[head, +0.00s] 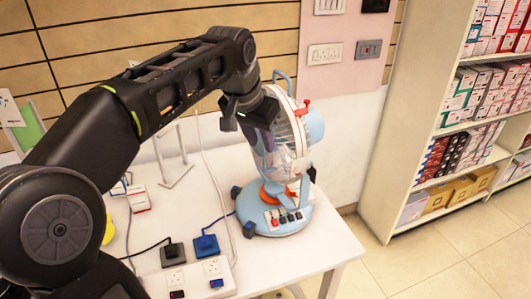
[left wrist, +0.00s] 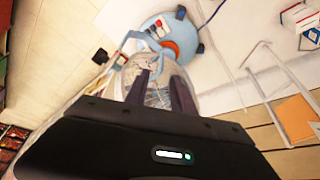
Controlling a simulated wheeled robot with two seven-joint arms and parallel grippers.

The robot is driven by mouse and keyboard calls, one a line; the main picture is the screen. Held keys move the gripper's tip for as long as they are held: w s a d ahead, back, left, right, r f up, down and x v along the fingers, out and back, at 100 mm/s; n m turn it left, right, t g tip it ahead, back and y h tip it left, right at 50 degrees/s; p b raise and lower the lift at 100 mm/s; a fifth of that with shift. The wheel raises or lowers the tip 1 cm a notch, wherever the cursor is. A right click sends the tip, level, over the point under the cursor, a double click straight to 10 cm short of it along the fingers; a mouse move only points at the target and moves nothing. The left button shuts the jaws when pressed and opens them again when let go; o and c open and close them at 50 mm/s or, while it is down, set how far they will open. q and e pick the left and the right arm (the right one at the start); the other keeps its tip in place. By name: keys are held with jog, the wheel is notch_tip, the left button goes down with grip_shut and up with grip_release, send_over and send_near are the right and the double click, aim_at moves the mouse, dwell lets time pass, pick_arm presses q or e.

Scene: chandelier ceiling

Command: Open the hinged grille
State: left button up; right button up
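A light-blue table fan (head: 314,125) stands upright on the white table, on a round base with several coloured buttons. Its pale, see-through wire grille (head: 290,162) faces left and downward; the grille also shows in the left wrist view (left wrist: 203,97). My left gripper (head: 262,141) is at the grille's upper left side. In the left wrist view my left gripper (left wrist: 161,82) has its two dark fingers apart over the grille; contact with it is unclear. Whether the grille is open is hard to tell. My right gripper is out of view.
The white table (head: 300,262) holds a socket strip (head: 190,278), a black plug adapter (head: 172,254), a blue one (head: 206,246) and a white metal stand (head: 172,165) left of the fan. Cables run between them. Shelves (head: 410,130) with boxes stand at the right beyond clear floor.

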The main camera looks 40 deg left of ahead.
aim_at(265, 152)
pick_arm(q)
jog(key=x, duration=0.6)
jog(key=shift+f, duration=0.1)
jog(key=shift+c, duration=0.3)
grip_shut()
jog(key=shift+r, duration=0.25)
dwell(0.7)
